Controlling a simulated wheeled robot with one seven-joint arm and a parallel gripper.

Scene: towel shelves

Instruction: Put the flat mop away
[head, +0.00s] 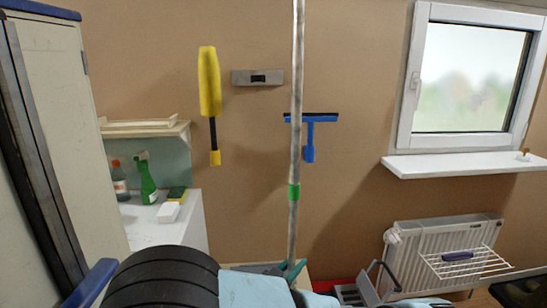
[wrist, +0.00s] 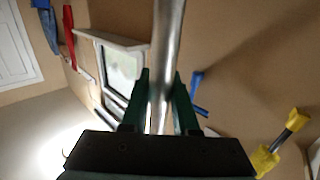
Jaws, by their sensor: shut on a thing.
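The flat mop's long grey handle (head: 297,110) stands nearly upright in the middle of the head view, with a green band on it. Its top runs out of the picture, and its flat head cannot be made out. In the wrist view the metallic handle (wrist: 165,50) runs between the dark green fingers of my gripper (wrist: 160,88), which is shut on it. A grey wall holder (head: 257,77) with a dark clip is empty on the wall, left of and behind the handle.
A yellow duster (head: 209,85) hangs left of the holder, and a blue squeegee (head: 310,130) hangs behind the handle. A cabinet (head: 60,120) and a counter with bottles (head: 146,178) are left. A window sill (head: 450,164) and radiator (head: 440,255) are right.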

